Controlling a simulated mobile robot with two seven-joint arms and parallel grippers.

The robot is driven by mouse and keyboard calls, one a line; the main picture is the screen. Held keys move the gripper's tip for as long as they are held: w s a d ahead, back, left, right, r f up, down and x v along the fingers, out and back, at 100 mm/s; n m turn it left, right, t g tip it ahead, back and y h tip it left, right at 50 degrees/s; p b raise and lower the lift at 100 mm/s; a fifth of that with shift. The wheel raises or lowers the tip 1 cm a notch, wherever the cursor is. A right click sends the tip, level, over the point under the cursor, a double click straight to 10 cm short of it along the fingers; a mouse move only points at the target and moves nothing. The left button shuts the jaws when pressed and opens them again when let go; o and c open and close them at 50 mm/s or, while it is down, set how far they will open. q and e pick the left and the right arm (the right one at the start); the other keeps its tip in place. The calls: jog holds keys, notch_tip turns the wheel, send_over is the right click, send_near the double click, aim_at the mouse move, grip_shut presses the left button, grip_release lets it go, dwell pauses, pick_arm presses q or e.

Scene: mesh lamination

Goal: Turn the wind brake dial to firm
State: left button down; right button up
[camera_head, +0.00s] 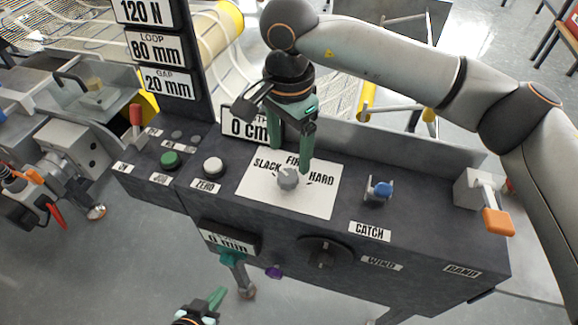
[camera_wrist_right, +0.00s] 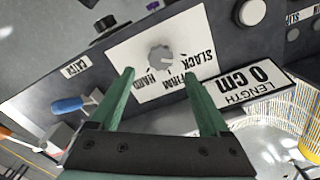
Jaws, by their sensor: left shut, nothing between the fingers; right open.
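The grey dial (camera_head: 288,179) sits on a white plate (camera_head: 262,194) marked SLACK, FIRM and HARD. I cannot tell which mark it points at. My right gripper (camera_head: 290,160) is open and points down at the dial, with its green fingers towards the plate's far side. In the right wrist view the dial (camera_wrist_right: 161,58) lies just beyond and between the two fingertips (camera_wrist_right: 158,76), with nothing held. I cannot tell whether the fingers touch it. My left gripper (camera_head: 214,300) is shut and empty at the bottom edge, in front of the console and away from the dial.
On the console (camera_head: 330,208) are a green button (camera_head: 169,159), a white button (camera_head: 212,165), a blue-handled catch (camera_head: 380,190) and an orange-tipped lever (camera_head: 497,222). A black knob (camera_head: 324,253) is on the front face. The LENGTH sign (camera_head: 246,129) stands close behind the plate.

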aim_at(289, 175)
notch_tip(289, 175, down, 6)
jog(key=shift+f, duration=0.2)
grip_shut()
dwell(0.7)
